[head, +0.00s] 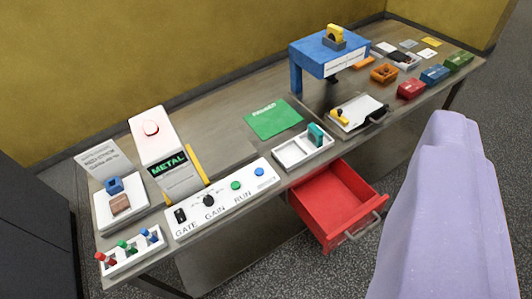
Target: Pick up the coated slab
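No block is clearly marked as the coated slab. A brown block (120,203) lies on a white tray (135,219) at the bench's left end, beside a small blue block (114,185). A dark flat piece (399,56) lies on a pale tray at the far right, too small to identify. My gripper is not in view. A smooth lavender shape, likely part of my arm, fills the lower right and hides what is behind it.
A black-and-green METAL display stands behind the white control panel (222,199). The blue frame (325,58), green mat (274,118) and white divided tray (292,156) stand on the bench. An open red drawer (318,207) juts out in front. Several coloured boxes line the right end.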

